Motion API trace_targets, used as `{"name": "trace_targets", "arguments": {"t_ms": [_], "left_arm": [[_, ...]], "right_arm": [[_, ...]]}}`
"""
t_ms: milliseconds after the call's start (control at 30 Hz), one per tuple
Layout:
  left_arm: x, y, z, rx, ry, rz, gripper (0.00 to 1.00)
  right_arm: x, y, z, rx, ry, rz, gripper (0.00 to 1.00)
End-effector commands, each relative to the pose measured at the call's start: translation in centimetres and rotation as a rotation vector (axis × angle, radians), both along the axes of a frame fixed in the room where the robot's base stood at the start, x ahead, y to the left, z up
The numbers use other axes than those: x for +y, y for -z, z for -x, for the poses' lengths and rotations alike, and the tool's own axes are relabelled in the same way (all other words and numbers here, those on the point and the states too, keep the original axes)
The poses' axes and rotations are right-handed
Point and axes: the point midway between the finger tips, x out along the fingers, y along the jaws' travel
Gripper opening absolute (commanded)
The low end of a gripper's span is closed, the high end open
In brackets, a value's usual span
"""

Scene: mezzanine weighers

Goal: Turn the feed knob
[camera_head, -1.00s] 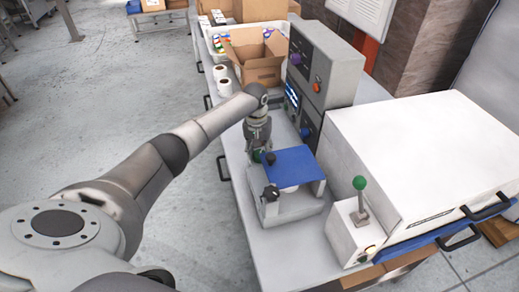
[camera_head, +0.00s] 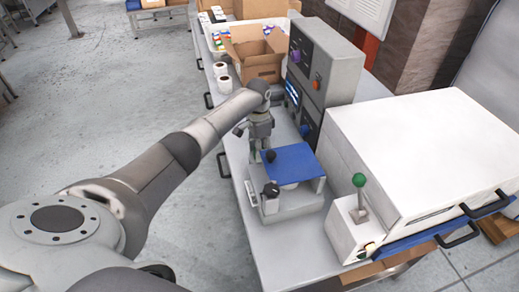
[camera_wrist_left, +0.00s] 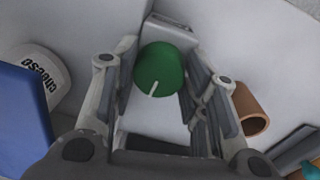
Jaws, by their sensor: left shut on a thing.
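The green round feed knob (camera_wrist_left: 160,68) has a white pointer line and sits in front of a grey block in the left wrist view. My left gripper (camera_wrist_left: 160,85) has its fingers on either side of the knob and is shut on it. In the head view my left gripper (camera_head: 262,145) points down at the far left side of a small grey bench unit (camera_head: 292,208) with a blue plate (camera_head: 290,160). There the gripper hides the green knob. My right gripper is not in view.
A brown open cylinder (camera_wrist_left: 250,108) lies on the other side. A tall grey control box (camera_head: 325,65) stands behind the unit. A green-topped lever (camera_head: 359,181) stands at the right.

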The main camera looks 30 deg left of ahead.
Motion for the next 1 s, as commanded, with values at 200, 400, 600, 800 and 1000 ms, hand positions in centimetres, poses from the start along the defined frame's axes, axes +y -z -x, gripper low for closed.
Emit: {"name": "trace_targets", "arguments": {"t_ms": [200, 400, 600, 800, 1000], "left_arm": [[0.01, -0.04, -0.13, -0.002, 0.205, -0.001, 0.17], [-0.01, -0.07, -0.17, -0.002, 0.396, 0.001, 0.17], [-0.02, -0.09, -0.23, -0.004, 0.586, 0.000, 0.17], [-0.04, -0.10, -0.27, -0.004, 0.776, 0.000, 0.17], [-0.08, -0.12, -0.30, -0.004, 0.964, -0.001, 0.17]], "right_arm": [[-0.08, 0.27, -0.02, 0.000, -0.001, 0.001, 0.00], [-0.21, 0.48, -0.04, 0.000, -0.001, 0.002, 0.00], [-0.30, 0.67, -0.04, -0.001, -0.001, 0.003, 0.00], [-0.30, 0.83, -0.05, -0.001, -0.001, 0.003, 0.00], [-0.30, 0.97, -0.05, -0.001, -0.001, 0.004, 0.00]]}}
